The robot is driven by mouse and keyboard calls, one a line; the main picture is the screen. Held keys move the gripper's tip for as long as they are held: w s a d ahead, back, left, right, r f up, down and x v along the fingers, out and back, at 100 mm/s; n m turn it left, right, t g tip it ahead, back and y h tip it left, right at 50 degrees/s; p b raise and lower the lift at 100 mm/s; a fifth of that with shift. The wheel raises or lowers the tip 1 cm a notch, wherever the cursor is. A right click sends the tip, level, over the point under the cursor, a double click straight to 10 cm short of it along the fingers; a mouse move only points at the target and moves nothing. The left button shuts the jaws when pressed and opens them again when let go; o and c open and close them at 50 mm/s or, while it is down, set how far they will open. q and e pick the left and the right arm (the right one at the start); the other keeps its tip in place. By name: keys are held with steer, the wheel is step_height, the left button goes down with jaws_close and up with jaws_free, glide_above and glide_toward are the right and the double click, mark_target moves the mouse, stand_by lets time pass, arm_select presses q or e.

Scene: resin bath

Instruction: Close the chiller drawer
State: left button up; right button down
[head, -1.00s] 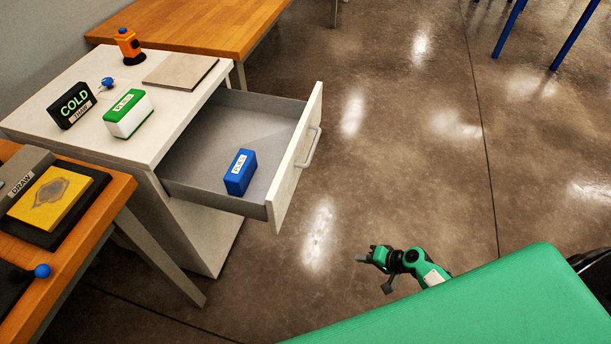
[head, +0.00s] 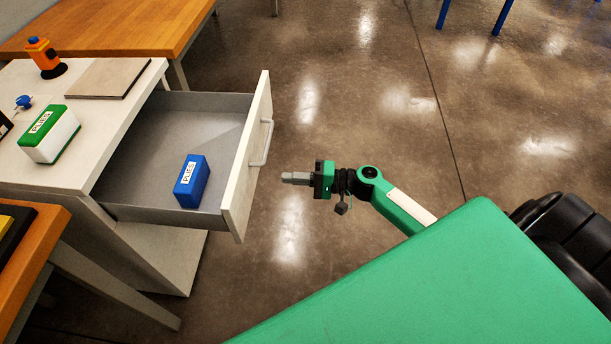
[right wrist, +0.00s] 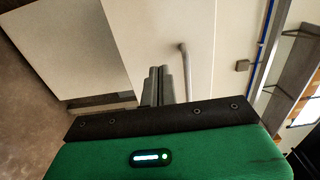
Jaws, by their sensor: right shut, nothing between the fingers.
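The chiller drawer (head: 238,190) stands pulled out from the white cabinet, its front facing right with a pale bar handle (head: 262,143). A blue box labelled PLIES (head: 192,182) lies inside it. My right gripper (head: 286,178) is shut and empty, just right of the drawer front and below the handle in the head view, with a small gap between. In the right wrist view the shut fingers (right wrist: 160,86) point at the pale drawer front (right wrist: 150,35), with the handle (right wrist: 185,65) to their right. My left gripper is not in view.
A green and white PLIES box (head: 50,135), an orange device (head: 44,56) and a flat board (head: 110,78) are on the cabinet top. Wooden tables stand behind (head: 120,28) and at the lower left (head: 38,235). The floor right of the drawer is open.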

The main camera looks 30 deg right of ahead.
mark_target(251, 175)
steer(key=p+x, duration=0.1)
steer(key=x, duration=0.5)
steer(key=shift+w+a+r, duration=0.1)
steer(key=shift+w, duration=0.05)
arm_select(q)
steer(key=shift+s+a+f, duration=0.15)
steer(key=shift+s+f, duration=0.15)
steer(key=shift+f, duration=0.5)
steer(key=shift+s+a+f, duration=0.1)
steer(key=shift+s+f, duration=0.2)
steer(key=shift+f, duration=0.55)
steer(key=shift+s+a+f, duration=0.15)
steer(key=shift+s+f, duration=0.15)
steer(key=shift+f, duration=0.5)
arm_select(e)
steer(key=shift+w+a, duration=0.4)
steer(key=shift+a, duration=0.2)
steer(key=shift+a, duration=0.1)
